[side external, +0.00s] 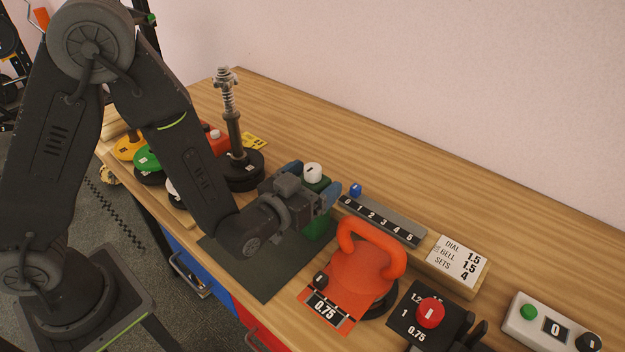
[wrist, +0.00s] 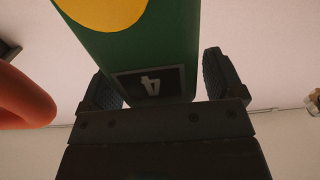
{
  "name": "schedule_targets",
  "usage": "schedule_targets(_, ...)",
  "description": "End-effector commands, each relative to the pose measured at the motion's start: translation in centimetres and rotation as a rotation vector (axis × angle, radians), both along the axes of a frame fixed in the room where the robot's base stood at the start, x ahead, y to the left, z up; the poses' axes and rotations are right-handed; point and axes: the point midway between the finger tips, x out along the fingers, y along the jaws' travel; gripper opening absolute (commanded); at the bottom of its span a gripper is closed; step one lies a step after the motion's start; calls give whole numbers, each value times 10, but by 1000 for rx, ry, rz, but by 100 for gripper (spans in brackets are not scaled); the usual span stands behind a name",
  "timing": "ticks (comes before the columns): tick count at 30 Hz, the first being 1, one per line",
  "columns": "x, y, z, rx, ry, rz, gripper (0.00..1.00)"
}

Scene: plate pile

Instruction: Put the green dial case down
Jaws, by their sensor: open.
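The green dial case (side external: 318,224) stands upright on the dark mat (side external: 262,268) in the side view, with a white knob (side external: 313,172) on top. My gripper (side external: 310,184) is at its upper part, with one blue-padded finger on either side. In the wrist view the case (wrist: 150,50) shows a yellow disc and a dark window with an upside-down 4. It lies between my two dark fingers. The right finger (wrist: 224,76) stands clear of it by a gap; whether the left finger (wrist: 103,92) touches it I cannot tell. My gripper is open. The case's lower part is partly hidden.
An orange kettlebell-shaped piece (side external: 362,275) marked 0.75 stands close in front of the case. A numbered rail (side external: 380,222) with a blue slider lies behind. A spring post (side external: 233,130) and coloured discs stand left. A sign (side external: 459,258) and counter box (side external: 550,325) are right.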

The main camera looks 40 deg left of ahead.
Motion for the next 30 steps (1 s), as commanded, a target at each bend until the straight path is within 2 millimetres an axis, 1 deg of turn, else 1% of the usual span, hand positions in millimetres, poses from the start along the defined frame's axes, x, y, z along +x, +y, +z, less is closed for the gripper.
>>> schedule_targets(5,0,0,4,-1,-1,0,87)
schedule_targets(8,-12,-1,3,0,1,-3,87)
schedule_targets(11,-30,-1,3,2,1,-5,87)
schedule_targets(15,-30,0,28,-4,-8,0,87)
schedule_targets(21,-30,0,56,-4,-5,0,87)
schedule_targets(25,-30,0,67,-2,-3,1,87)
schedule_targets(30,-30,0,73,0,0,0,87)
